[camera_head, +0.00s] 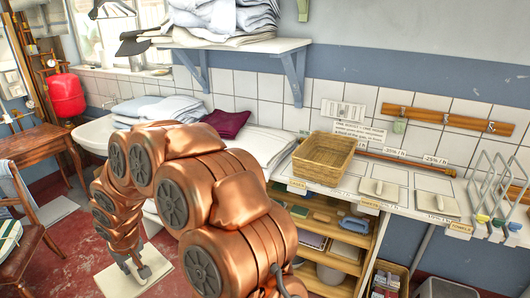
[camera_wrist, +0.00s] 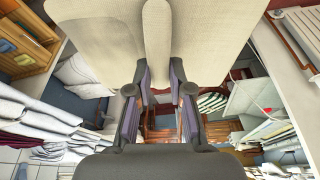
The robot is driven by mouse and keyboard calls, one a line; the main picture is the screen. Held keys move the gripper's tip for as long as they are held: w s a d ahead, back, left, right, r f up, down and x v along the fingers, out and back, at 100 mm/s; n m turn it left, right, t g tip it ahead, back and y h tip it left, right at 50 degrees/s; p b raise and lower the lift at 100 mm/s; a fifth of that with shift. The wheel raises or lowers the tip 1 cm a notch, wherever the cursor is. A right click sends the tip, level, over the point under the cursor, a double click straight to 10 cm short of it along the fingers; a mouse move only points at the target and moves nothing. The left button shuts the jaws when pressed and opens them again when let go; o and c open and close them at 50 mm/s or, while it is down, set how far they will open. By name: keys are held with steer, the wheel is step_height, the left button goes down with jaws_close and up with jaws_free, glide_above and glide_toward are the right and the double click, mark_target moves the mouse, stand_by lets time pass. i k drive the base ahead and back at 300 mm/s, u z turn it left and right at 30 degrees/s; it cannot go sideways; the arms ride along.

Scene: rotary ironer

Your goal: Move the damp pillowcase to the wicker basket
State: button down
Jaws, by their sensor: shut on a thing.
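The wicker basket (camera_head: 318,172) stands on the white counter, and no cloth shows inside. My gripper (camera_wrist: 160,82) is shut on the raised middle ridge of a flat cream cloth piece (camera_wrist: 205,40), which spreads to both sides of the fingers. In the head view, my gripper (camera_head: 139,268) is low at the lower left, with the cream piece (camera_head: 120,284) level beneath it, well away from the basket. The held piece looks like the two ridged cream pieces (camera_head: 378,192) on the counter. No marking shows which one is the damp pillowcase.
White folded linen (camera_head: 262,145) and a maroon cloth (camera_head: 226,122) lie left of the basket. A wire rack (camera_head: 490,185) stands at the counter's right end. Shelves (camera_head: 335,240) fill the space below. A wooden table (camera_head: 35,143) and chair stand at the left.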

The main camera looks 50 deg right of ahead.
mark_target(325, 157)
steer(key=z, duration=0.3)
steer(key=i, duration=1)
steer(key=z, duration=1.2)
steer(key=i, duration=0.4)
steer(key=z, duration=0.45)
